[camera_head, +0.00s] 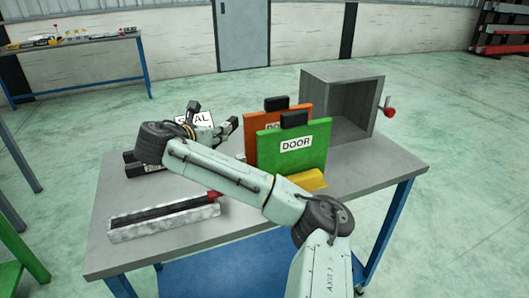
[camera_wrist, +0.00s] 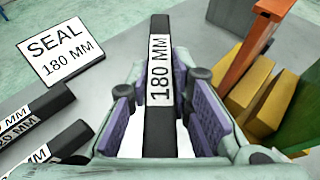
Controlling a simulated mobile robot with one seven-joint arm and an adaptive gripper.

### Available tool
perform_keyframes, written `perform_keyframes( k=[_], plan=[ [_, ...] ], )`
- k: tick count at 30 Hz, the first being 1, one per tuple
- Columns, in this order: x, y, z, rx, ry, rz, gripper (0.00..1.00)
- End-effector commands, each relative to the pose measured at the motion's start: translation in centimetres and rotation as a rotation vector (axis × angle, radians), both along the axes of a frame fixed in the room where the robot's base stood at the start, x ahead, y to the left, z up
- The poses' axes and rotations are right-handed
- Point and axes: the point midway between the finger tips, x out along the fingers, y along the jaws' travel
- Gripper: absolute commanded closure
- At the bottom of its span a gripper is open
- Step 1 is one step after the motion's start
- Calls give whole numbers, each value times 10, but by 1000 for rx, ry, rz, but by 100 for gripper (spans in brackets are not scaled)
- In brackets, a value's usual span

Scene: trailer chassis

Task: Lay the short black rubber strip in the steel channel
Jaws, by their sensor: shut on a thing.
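My gripper (camera_wrist: 160,88) is shut on a black rubber strip (camera_wrist: 158,128) labelled 180 MM, which sits between its purple pads and sticks out beyond them. In the head view my gripper is over the back left of the table, partly hidden by my wrist. The steel channel (camera_head: 128,231), a long grey trough with a dark inside, lies at the table's front left, nearer than my gripper and apart from it. Whether anything lies in its dark inside I cannot tell. More black strips labelled MM (camera_wrist: 38,108) lie at the left of the wrist view.
A white SEAL 180 MM card (camera_wrist: 62,50) lies beside the strips. Green (camera_head: 290,150) and orange (camera_head: 276,115) door panels stand at the table's middle, with a yellow block (camera_head: 308,180) by them. A grey open box (camera_head: 322,82) with a red knob stands behind.

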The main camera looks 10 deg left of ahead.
Motion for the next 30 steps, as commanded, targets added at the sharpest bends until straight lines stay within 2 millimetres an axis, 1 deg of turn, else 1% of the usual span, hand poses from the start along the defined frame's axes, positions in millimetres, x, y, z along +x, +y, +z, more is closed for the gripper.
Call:
perform_keyframes(
  k=[2, 10, 17, 22, 24, 30],
  plan=[
    [0, 0, -5, -2, 0, 1, 100],
    [0, -1, -52, -2, 2, 0, 100],
    [0, 0, -71, -1, 1, -1, 100],
    [0, 0, -94, -2, 2, 0, 100],
    [0, 0, -99, 0, 0, 0, 100],
    [0, 0, -100, 0, -1, 0, 100]
  ],
)
